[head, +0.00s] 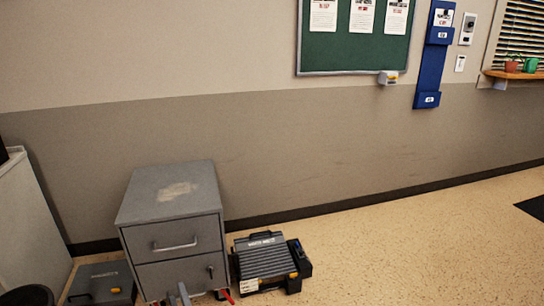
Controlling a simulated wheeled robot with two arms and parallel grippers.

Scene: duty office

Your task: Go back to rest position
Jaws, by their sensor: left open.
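What looks like my left gripper (178,297) shows at the bottom edge, in front of the lower part of a grey filing cabinet (176,192). Only its grey fingertips are in the picture; they are apart with nothing seen between them. The rest of the left arm is cut off by the frame. My right gripper is not in view.
A dark ribbed case (266,262) stands right of the cabinet; another dark case (103,283) lies left of it. A small red item (228,296) shows by the cabinet. A light cabinet (28,230) is at left.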

